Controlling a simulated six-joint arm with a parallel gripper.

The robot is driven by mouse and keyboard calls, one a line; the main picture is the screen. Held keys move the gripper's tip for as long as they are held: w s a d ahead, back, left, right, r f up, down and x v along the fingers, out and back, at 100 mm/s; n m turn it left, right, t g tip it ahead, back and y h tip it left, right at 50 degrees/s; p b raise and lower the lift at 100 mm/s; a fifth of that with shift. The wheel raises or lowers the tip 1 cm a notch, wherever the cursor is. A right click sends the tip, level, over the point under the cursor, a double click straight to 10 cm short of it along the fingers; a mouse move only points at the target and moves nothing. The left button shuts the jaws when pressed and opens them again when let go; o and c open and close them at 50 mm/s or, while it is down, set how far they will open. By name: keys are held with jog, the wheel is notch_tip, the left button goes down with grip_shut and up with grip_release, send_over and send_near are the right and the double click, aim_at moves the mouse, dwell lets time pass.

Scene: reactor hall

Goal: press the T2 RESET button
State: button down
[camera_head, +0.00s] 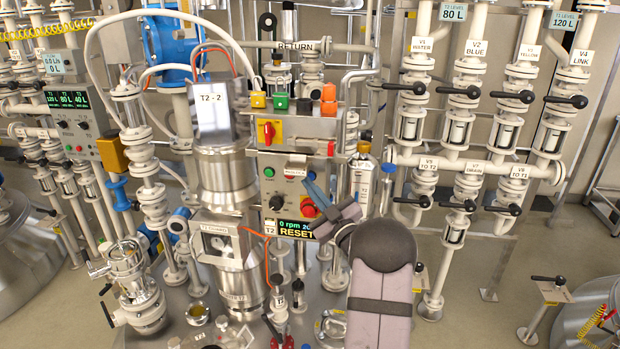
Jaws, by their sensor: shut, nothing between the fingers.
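The T2 control panel (258,190) is a grey box at the middle of the view, with a green button (268,172), a red button (290,173), a black knob (277,202) and a red-and-yellow knob (308,207). Below it a dark display (297,230) reads "0 rpm" and, in yellow, "RESET"; its right end is hidden by my arm. My gripper (312,183) is shut and empty, in front of the panel's right part. I cannot tell whether it touches anything or which control is the RESET button.
A box with a red-and-yellow switch (269,132) and an orange lamp (329,93) stands above the panel. A steel bottle (361,180) is close right of my gripper. Valve pipes (460,130) fill the right; a steel column (225,180) stands left. Floor (530,240) shows at right.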

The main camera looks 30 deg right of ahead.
jog(key=shift+w+d, duration=0.1)
jog(key=shift+w, duration=0.05)
jog(key=shift+w+d+b, duration=0.15)
jog(key=shift+b, duration=0.25)
jog(key=shift+w+d, duration=0.25)
jog(key=shift+d, duration=0.05)
dwell(0.7)
jog(key=shift+s+a+b, duration=0.15)
jog(key=shift+b, duration=0.2)
jog(key=shift+s+a, duration=0.4)
dwell(0.4)
jog(key=shift+s+a+b, duration=0.85)
jog(key=shift+s+a, duration=0.95)
